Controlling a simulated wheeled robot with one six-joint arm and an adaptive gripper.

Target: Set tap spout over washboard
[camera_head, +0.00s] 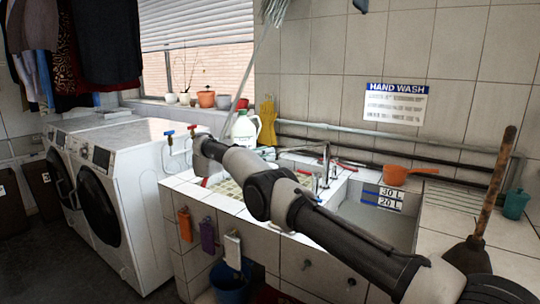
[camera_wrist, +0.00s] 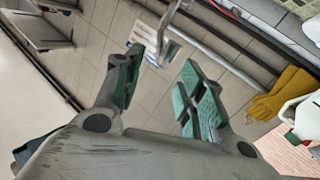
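The basin (camera_head: 385,222) has blue level marks. A white jug (camera_head: 245,130) and yellow gloves (camera_head: 267,120) are behind my arm. Pipes (camera_head: 390,140) run along the wall.

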